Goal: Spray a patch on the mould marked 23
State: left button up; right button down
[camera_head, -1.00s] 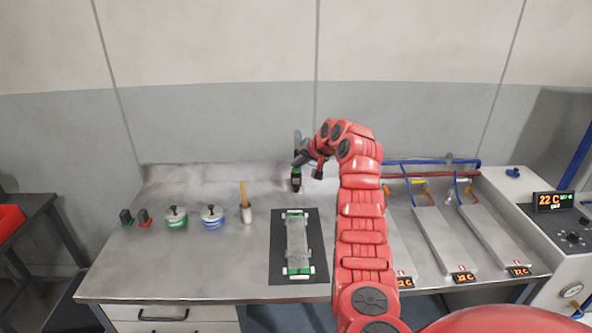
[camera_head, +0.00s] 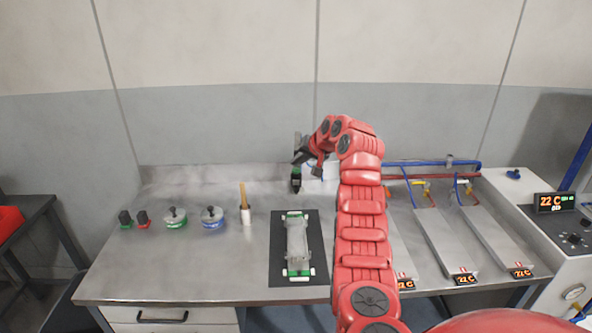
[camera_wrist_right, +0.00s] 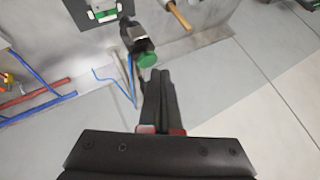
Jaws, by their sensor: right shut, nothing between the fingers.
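My right gripper (camera_head: 304,157) is shut and empty, high at the back of the bench. It points at a dark bottle with a green band (camera_head: 296,181). In the right wrist view the closed fingers (camera_wrist_right: 157,75) end close to a green round part (camera_wrist_right: 147,60) of a dark object, seemingly the same bottle; I cannot tell if they touch. Metal plates, apparently the moulds, lie at the right: a middle one (camera_head: 445,240) and a right one (camera_head: 490,233). Another is partly behind my arm. Their small displays seem to read 22 C; I make out no 23. My left gripper is not in view.
Blue and red pipes (camera_head: 430,163) run behind the plates. A control box (camera_head: 560,240) stands right.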

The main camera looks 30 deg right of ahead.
aim_at(298, 171)
jog(key=shift+r, duration=3)
